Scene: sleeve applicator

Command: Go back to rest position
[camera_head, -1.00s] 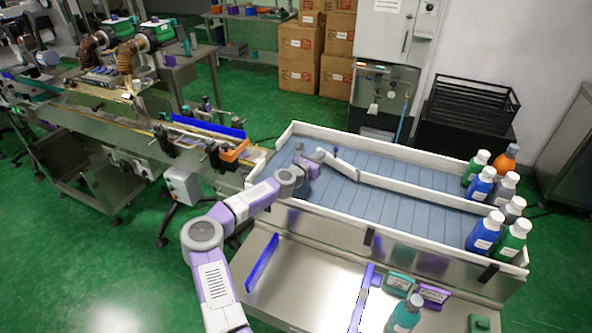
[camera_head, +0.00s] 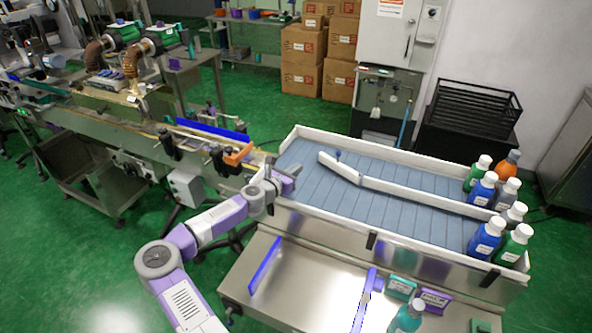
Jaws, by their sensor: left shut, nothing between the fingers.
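My left arm comes in from the lower left in the head view. Its left gripper (camera_head: 289,174) is shut and empty. It is at the left end of the wide conveyor tray (camera_head: 405,239), close to the tray's left rim and near the orange piece of the machine line (camera_head: 238,155). My right gripper does not show.
Several capped bottles (camera_head: 487,236) stand at the tray's right end. A white divider (camera_head: 400,191) runs along the tray. The steel table (camera_head: 310,290) in front carries blue rails (camera_head: 264,264), small boxes (camera_head: 401,287) and a teal bottle (camera_head: 407,317). Green floor lies open at left.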

